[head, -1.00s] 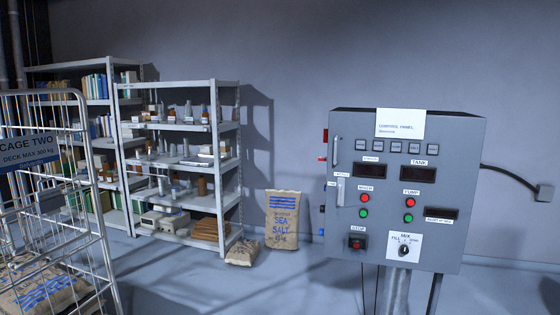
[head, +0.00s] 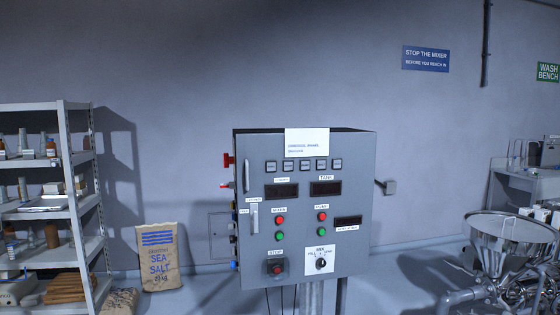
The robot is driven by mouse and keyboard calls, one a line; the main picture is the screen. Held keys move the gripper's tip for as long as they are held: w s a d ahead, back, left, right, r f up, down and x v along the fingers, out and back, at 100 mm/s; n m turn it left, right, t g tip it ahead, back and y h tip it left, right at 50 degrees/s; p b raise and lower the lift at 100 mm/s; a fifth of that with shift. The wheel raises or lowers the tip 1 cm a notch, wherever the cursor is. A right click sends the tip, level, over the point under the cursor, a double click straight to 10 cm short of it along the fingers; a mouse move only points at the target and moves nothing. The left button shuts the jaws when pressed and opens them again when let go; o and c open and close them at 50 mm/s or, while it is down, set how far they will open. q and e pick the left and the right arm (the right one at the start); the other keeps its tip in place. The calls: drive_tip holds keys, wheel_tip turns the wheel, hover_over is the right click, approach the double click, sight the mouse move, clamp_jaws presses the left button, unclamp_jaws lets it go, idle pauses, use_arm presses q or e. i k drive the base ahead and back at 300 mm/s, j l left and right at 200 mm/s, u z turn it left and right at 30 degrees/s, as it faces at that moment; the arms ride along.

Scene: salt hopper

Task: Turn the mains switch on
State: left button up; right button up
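The grey control panel (head: 345,255) stands on a post in the middle of the head view, with a white label sheet at its top. A red switch handle (head: 228,160) sticks out from its left side near the top; I cannot read a label on it or tell its position. The front carries dark displays, red and green buttons, a grey lever (head: 254,218) at the left, a stop button (head: 276,268) and a black rotary knob (head: 320,264). Neither of my grippers shows in this view.
Metal shelving (head: 66,165) stands at the left, with a sea salt sack (head: 159,257) on the floor beside it. A steel hopper (head: 510,232) stands at the right, with a bench (head: 525,180) behind it.

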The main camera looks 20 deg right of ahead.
sight(228, 160)
drive_tip(key=i+j+z, duration=0.1)
drive_tip(key=j+z, duration=0.35)
drive_tip(key=j, duration=0.35)
drive_tip(key=j+z, duration=0.5)
drive_tip(key=j, duration=0.25)
drive_tip(key=i+j, duration=0.1)
drive_tip(key=i, duration=1.65)
drive_tip(key=i+j+z, duration=0.1)
drive_tip(key=i, duration=0.75)
